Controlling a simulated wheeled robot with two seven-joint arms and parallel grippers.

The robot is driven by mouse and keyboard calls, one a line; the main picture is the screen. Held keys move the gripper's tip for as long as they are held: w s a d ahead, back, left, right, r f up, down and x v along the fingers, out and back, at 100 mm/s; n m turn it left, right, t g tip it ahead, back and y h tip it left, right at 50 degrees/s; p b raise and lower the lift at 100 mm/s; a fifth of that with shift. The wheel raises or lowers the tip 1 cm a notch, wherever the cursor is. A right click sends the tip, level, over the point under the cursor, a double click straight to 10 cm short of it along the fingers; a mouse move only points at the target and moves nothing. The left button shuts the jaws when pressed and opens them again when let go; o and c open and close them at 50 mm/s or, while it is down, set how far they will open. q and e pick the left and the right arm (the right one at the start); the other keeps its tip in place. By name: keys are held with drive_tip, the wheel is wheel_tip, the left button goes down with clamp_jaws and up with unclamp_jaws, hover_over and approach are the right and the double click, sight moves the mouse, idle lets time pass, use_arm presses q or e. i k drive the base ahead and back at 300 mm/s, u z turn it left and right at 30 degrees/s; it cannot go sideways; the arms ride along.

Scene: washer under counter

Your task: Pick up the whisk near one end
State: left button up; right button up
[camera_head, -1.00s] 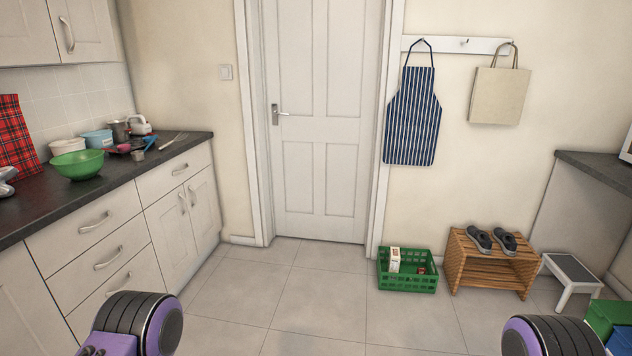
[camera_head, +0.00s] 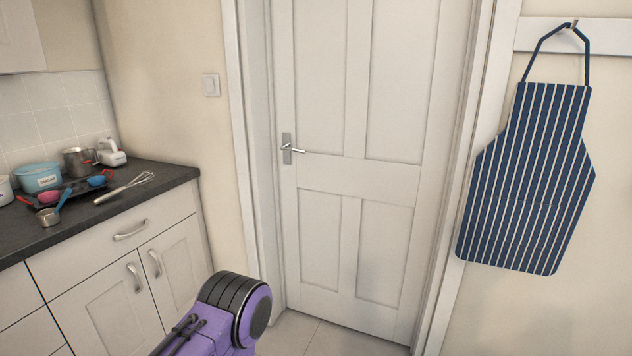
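The whisk (camera_head: 125,186) lies on the dark counter (camera_head: 168,173) at the left, near the counter's right end. Its wire head points to the back right and its pale handle to the front left. Part of my arm, purple with a black ridged joint, shows at the bottom left of centre, below and to the right of the whisk and apart from it. Neither of my grippers is in view.
A closed door (camera_head: 350,176) and a striped apron (camera_head: 526,180) are to the right.

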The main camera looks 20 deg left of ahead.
sight(101, 199)
drive_tip(key=u, duration=0.3)
drive_tip(key=i, duration=1.55)
drive_tip(key=u, duration=1.5)
drive_tip(key=i, duration=1.15)
drive_tip(key=u, duration=0.85)
